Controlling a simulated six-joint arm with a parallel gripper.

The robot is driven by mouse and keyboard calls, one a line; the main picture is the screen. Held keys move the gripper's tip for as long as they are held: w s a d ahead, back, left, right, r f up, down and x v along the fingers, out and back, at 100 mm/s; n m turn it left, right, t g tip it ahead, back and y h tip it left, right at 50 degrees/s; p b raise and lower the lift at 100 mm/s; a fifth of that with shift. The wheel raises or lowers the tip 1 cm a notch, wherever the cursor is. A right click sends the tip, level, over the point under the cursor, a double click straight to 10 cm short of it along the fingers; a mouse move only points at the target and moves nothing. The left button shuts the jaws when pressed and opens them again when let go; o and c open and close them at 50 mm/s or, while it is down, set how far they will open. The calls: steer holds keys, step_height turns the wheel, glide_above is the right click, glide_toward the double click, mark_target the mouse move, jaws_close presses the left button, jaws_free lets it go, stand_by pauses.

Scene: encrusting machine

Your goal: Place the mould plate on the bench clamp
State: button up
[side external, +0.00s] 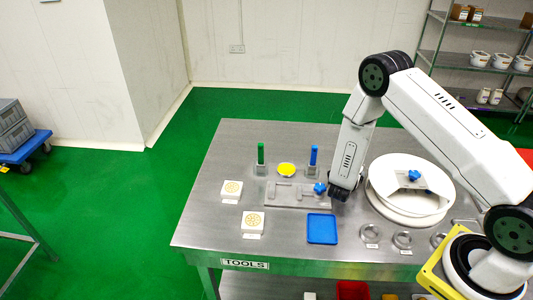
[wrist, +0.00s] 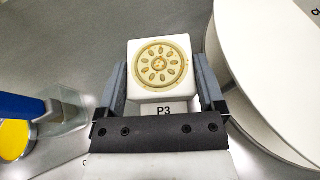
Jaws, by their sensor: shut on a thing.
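My gripper (wrist: 161,82) is shut on a mould plate (wrist: 140,92), a white block with a round brass-coloured patterned face, seen in the wrist view. A P3 label shows beside it. I cannot tell whether the plate rests on the bench or is just above it. In the side view my gripper (side external: 340,190) is low over the bench, right of what looks like the bench clamp (side external: 285,194), a flat metal fixture with a blue knob. The held plate is hidden there. Two similar mould plates, one behind (side external: 231,190) and one in front (side external: 252,221), sit at the left.
A large white round machine part (side external: 408,190) stands close right of my gripper. A blue tray (side external: 322,229) lies in front. Green-handled (side external: 261,155) and blue-handled (side external: 314,157) tools stand upright behind the fixture, with a yellow disc (side external: 286,169) between them. Metal rings lie front right.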

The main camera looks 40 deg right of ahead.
steer(key=shift+f, duration=1.15)
steer(key=shift+f, duration=0.15)
steer(key=o, duration=1.2)
steer(key=shift+c, duration=0.2)
steer(key=shift+r, duration=0.2)
steer(key=v, duration=1.2)
steer(key=shift+f, duration=0.1)
steer(key=shift+s, duration=0.1)
